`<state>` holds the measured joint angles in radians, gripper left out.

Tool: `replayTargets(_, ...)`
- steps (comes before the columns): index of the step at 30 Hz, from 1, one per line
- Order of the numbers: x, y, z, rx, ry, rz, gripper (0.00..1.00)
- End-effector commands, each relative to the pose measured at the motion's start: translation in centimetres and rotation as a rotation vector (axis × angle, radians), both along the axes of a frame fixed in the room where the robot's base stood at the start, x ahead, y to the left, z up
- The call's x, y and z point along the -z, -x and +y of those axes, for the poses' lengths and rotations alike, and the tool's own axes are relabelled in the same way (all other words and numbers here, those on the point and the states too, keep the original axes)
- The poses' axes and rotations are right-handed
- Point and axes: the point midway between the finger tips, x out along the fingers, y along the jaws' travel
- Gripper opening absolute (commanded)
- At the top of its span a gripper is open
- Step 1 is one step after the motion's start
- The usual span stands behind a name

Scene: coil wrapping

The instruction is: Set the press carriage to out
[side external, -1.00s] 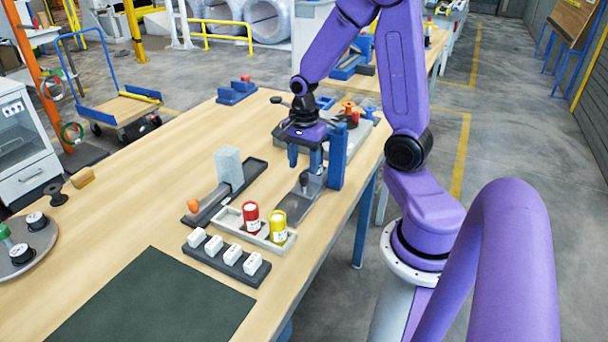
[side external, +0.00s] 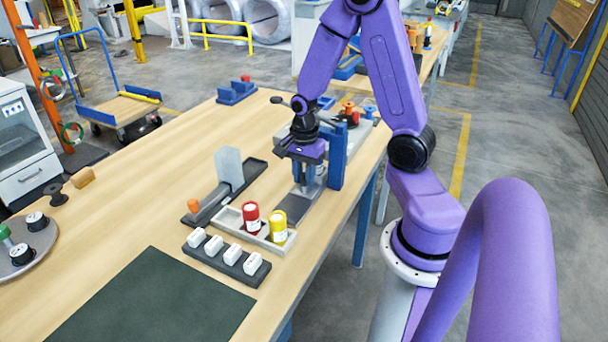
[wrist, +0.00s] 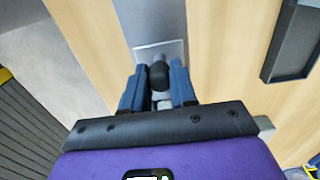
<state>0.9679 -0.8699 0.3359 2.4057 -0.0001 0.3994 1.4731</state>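The press has a blue column (side external: 338,155) and a grey slide plate (side external: 293,207) at the table's right side. A dark, upright knob (wrist: 160,75) stands on the press carriage beside a clear plate (wrist: 172,47). My gripper (side external: 308,180) points down at the press, low over the slide, just left of the blue column. In the wrist view, my gripper's two blue fingers (wrist: 159,68) stand on either side of the knob. They look apart; contact with the knob is not clear. The fingers and hand hide much of the carriage in the side view.
A grey fixture with an upright block (side external: 229,166) stands left of the press. A tray holds a red can (side external: 251,216) and a yellow can (side external: 277,227) in front. A dark rack (side external: 227,258) of white blocks is nearer.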

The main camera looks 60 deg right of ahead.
Motion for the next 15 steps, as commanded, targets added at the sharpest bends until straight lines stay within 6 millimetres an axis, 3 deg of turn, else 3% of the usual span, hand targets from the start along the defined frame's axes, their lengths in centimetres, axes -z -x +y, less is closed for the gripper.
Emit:
replayTargets(7,-0.1,0.0,0.9,-0.003,0.000,0.001,0.00)
replayTargets(15,-0.1,-0.1,5.1,-0.007,0.000,0.000,0.00)
